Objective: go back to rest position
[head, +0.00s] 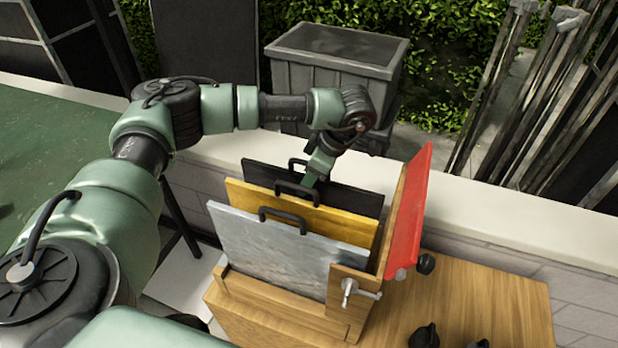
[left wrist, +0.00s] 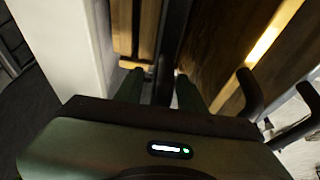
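Three panels with black handles stand upright in a wooden rack (head: 280,313): a black panel (head: 350,200) at the back, a yellow panel (head: 340,222) in the middle and a grey panel (head: 270,250) in front. My left gripper (head: 310,182) points down at the black panel, beside its handle (head: 292,164). In the left wrist view its two fingers (left wrist: 160,90) stand apart, with a dark upright edge between them; whether they touch it I cannot tell. My right gripper is in neither view.
A red board (head: 410,210) rises at the rack's right end, with a metal clamp (head: 360,291) below it. Small black items (head: 424,336) lie on the wooden top (head: 490,300). A white-topped wall (head: 520,222) runs behind, with a grey bin (head: 335,75) beyond it.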

